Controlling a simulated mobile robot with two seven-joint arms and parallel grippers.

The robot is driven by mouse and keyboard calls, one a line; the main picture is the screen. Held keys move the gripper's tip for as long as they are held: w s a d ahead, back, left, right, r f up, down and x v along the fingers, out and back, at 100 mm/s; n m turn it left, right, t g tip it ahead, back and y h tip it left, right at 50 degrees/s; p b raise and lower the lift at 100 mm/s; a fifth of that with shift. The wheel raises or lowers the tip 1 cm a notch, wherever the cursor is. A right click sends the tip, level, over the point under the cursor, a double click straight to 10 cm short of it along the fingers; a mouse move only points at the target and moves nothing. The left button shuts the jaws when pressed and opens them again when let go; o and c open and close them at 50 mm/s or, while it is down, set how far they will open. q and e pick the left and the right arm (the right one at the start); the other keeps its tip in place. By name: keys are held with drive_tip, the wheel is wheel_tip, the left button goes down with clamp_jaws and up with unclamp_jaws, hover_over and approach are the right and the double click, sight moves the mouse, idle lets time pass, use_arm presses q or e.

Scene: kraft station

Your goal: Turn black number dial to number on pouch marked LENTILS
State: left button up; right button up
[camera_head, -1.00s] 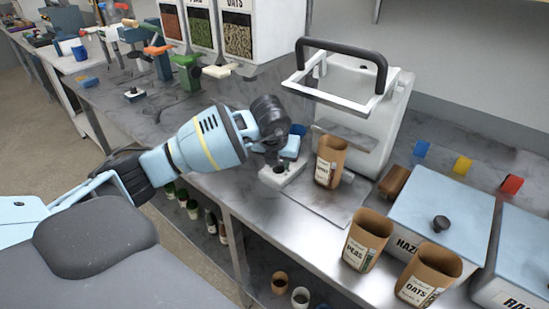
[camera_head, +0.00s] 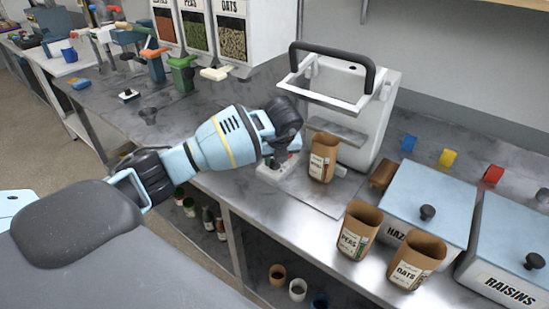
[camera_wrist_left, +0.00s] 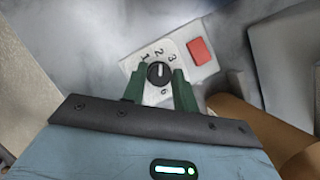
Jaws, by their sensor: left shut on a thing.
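The white mark on the dial appears to point up near the 2. The fingers of my left gripper (camera_wrist_left: 159,88) are shut on the dial from both sides. In the head view my left gripper (camera_head: 283,150) covers the dial; the white box (camera_head: 270,174) shows below it. A brown pouch (camera_head: 321,160) stands upright right of the box; its label is too small to read. No LENTILS label is legible.
A white machine with a black handle (camera_head: 333,62) stands behind the pouch. Pouches marked PEAS (camera_head: 358,230) and OATS (camera_head: 415,262) stand at the front right, near blue-lidded bins (camera_head: 430,205). Bulk dispensers (camera_head: 195,30) stand at the back.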

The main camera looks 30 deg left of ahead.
sight(278, 175)
use_arm(q)
drive_tip(key=o, duration=1)
drive_tip(key=shift+c, duration=0.2)
drive_tip(key=shift+s+d+r, duration=0.1)
drive_tip(key=shift+d+r, duration=0.05)
drive_tip(key=shift+r, duration=0.35)
drive_tip(key=v, duration=0.6)
drive_tip(key=shift+r, duration=0.35)
use_arm(e)
drive_tip(key=shift+w+r, duration=0.3)
use_arm(q)
drive_tip(key=shift+s+d, duration=0.1)
drive_tip(key=shift+s, duration=0.05)
use_arm(e)
drive_tip(key=shift+r, duration=0.1)
